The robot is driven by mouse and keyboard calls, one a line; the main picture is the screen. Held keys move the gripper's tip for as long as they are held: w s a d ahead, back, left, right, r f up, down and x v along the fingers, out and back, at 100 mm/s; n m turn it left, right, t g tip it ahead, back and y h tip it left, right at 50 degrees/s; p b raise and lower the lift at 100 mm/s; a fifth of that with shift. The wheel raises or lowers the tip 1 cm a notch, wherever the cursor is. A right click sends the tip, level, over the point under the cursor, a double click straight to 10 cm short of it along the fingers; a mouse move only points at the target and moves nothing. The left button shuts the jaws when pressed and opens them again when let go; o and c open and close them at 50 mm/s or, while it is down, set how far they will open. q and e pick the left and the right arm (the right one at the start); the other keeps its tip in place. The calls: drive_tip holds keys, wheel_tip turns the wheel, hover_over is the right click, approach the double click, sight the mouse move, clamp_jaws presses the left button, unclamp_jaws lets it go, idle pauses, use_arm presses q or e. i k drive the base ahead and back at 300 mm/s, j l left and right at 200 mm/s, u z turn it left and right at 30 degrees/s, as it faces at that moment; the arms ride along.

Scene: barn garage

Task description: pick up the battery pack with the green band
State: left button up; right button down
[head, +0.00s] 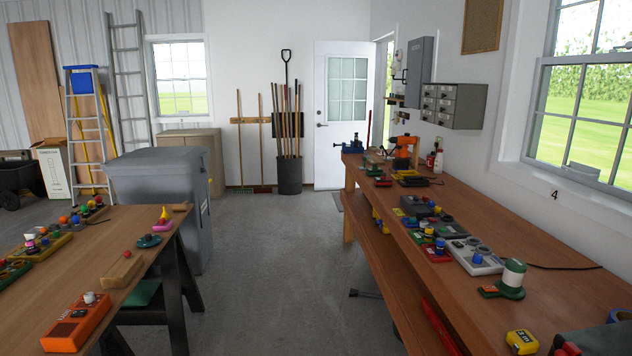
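I cannot make out for certain which thing is the battery pack with the green band. Several small devices and parts stand on the long wooden workbench (545,305) at right and on the wooden table (205,225) at left. Neither my left nor my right gripper is in view.
A yellow tape measure (522,342) lies at the bench's near edge, and a grey control box (474,256) lies farther back. An orange box (76,323) is on the left table. A grey bin (160,195) stands behind that table. The concrete floor (280,270) between them is mostly clear.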

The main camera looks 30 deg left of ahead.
sight(374, 171)
drive_tip(key=u, duration=0.55)
drive_tip(key=z, duration=0.4)
drive_tip(key=i+j+z, duration=0.85)
drive_tip(key=i+j, duration=0.3)
drive_tip(key=i+j+z, duration=0.15)
drive_tip(key=i+j, duration=0.2)
drive_tip(key=j, duration=0.25)
drive_tip(key=i+j, duration=0.2)
drive_tip(key=j, duration=0.2)
drive_tip(key=i+j, duration=0.2)
drive_tip(key=j, duration=0.15)
drive_tip(key=i+j, duration=0.2)
drive_tip(key=j, duration=0.2)
drive_tip(key=i+j+z, duration=0.1)
drive_tip(key=j, duration=0.3)
drive_tip(key=i+j, duration=0.25)
drive_tip(key=j, duration=0.15)
drive_tip(key=k+j+z, duration=0.4)
drive_tip(key=j, duration=0.15)
drive_tip(key=i+j, duration=0.05)
